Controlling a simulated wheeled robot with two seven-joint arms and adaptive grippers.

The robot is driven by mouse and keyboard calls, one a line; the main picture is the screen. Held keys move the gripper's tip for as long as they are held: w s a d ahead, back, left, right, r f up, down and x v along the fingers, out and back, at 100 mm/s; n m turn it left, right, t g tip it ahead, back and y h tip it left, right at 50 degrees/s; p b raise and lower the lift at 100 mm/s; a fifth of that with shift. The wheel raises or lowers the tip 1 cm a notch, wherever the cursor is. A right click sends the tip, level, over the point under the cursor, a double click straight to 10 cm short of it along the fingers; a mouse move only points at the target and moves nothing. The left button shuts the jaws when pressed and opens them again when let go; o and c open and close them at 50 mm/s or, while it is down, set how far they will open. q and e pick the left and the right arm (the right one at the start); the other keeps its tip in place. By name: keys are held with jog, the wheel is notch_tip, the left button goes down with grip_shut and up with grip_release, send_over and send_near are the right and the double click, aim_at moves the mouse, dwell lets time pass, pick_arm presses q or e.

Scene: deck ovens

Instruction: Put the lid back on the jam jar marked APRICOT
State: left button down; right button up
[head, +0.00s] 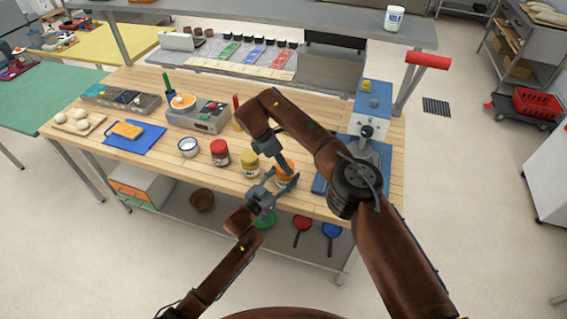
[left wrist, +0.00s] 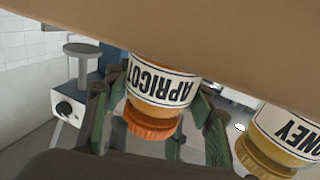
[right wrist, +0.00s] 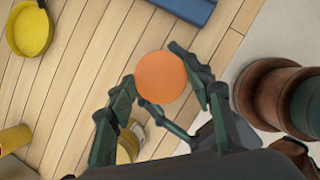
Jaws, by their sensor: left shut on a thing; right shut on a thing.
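The jar marked APRICOT (left wrist: 163,82) stands on the wooden table near its front edge; it also shows in the head view (head: 284,180). The left wrist view sees it upside down. An orange lid (right wrist: 161,77) is at the jar's mouth and looks level; it also shows in the left wrist view (left wrist: 152,122). I cannot tell how tightly it sits. My left gripper (head: 284,187) is shut around the jar from the front. My right gripper (right wrist: 163,85) is shut on the lid from above, one finger on each side.
A honey jar with a yellow lid (head: 250,162) stands close to the left of the apricot jar. A blue machine (head: 371,110) stands to the right.

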pick_arm(q)
jog(key=shift+d, duration=0.15)
pick_arm(e)
jog(key=shift+m, duration=0.3)
jog(key=o, duration=0.7)
jog(key=shift+o, duration=0.2)
pick_arm(q)
jog(key=shift+r, duration=0.1)
pick_arm(e)
jog(key=shift+r, duration=2.25)
jog(key=shift+o, duration=0.4)
jog(key=o, duration=0.5)
